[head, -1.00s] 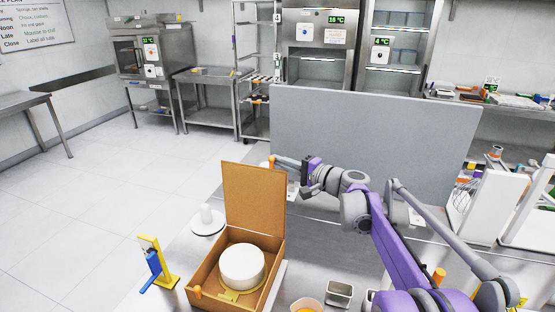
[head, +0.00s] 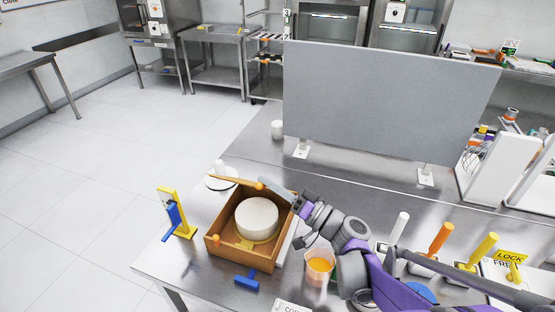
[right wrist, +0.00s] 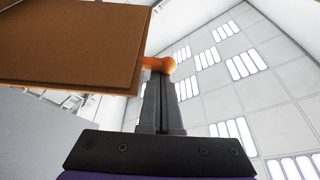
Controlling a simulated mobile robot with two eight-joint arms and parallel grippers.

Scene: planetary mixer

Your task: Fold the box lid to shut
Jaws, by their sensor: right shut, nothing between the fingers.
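The brown cardboard box (head: 240,258) stands on the steel table with a round white cake (head: 257,217) in it. Its lid (head: 230,178) shows nearly edge-on at the back of the box, so the box top is open. The lid's brown face (right wrist: 70,45) fills the upper left of the right wrist view, with an orange knob (right wrist: 158,65) at its edge. My right gripper (head: 266,184) is shut and empty, its fingertips at that knob; I cannot tell whether they touch. An orange knob (head: 216,238) also sits on the box's front left. My left gripper is not in view.
A yellow stand with a blue part (head: 178,213) is left of the box. A blue piece (head: 247,282) lies in front, and a cup (head: 319,267) stands to the right. A grey panel (head: 390,100) rises behind. Table space behind the box is partly clear.

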